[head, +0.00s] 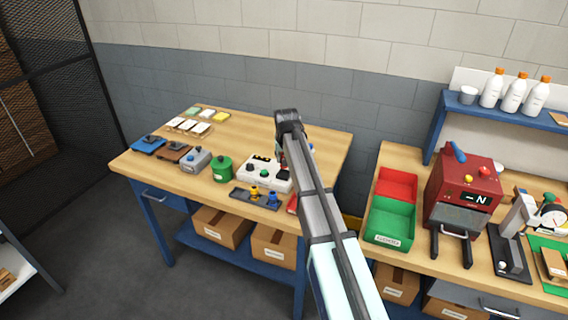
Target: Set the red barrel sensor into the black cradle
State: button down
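A low black tray (240,195) near the front edge of the left bench carries a small yellow sensor (254,191) and a blue sensor (272,199). I cannot tell whether it is the cradle. A red piece (291,204) shows at its right, partly hidden by my arm. I cannot make out the red barrel sensor clearly. My gripper (284,174) points down at the right end of a white box (258,177) with dark parts on top. My arm covers most of the gripper, so its fingers and anything in them are hidden.
A green canister (222,169), a grey box (196,159), and brown (173,152) and blue (148,144) units line the bench. Small cards lie behind them. On the right bench stand red (396,183) and green (390,220) bins and a red machine (468,185).

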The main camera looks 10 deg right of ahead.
notch_tip(320, 180, down, 3)
jog(key=shift+f+p, duration=0.2)
jog(key=shift+p, duration=0.35)
jog(key=shift+f, duration=0.25)
jog(key=shift+f, duration=0.4)
jog(key=c, duration=0.9)
grip_release()
jog(key=shift+r, duration=0.1)
jog(key=shift+o, duration=0.2)
jog(key=shift+r, duration=0.3)
jog(key=b+v, duration=0.3)
jog(key=v, duration=0.9)
